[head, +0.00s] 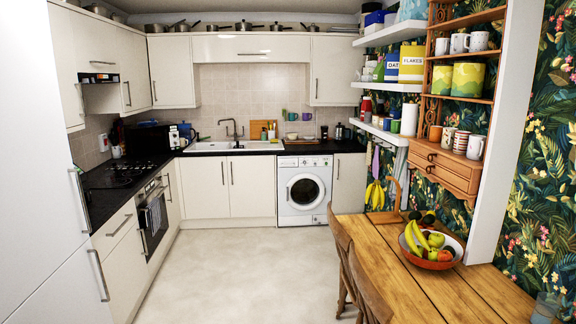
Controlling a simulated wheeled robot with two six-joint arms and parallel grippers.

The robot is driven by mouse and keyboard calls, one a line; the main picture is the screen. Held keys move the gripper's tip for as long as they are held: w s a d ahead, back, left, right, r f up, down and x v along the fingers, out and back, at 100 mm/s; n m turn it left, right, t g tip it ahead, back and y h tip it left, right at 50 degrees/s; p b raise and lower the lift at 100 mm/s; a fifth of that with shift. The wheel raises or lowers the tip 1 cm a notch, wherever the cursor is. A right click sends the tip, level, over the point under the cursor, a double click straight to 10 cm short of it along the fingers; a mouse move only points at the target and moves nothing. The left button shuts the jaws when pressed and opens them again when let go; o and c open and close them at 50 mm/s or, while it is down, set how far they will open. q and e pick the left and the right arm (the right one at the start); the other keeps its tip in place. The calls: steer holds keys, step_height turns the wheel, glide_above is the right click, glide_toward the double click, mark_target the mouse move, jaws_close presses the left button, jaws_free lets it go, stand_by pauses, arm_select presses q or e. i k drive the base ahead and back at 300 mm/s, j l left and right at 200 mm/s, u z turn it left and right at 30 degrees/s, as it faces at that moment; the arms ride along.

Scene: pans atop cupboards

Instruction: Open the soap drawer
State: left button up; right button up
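The white washing machine (304,213) stands under the worktop at the back of the kitchen, in the middle of the head view. Its round door is dark inside and looks shut. The soap drawer (289,162) is at the upper left of its front panel. It looks flush with the panel, though it is small at this distance. Neither of my grippers is in view.
Pale floor (237,270) lies clear up to the washing machine. A wooden table (405,285) with chairs and a fruit bowl (450,262) fills the right foreground. White cupboards and an oven (153,218) line the left side. Pans sit atop the wall cupboards.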

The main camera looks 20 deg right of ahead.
mark_target(282, 162)
steer(key=i+l+z, duration=0.3)
steer(key=i, duration=0.25)
steer(key=i+z, duration=0.35)
steer(key=i, duration=1.5)
steer(key=i+j, duration=0.1)
steer(key=i, duration=4.95)
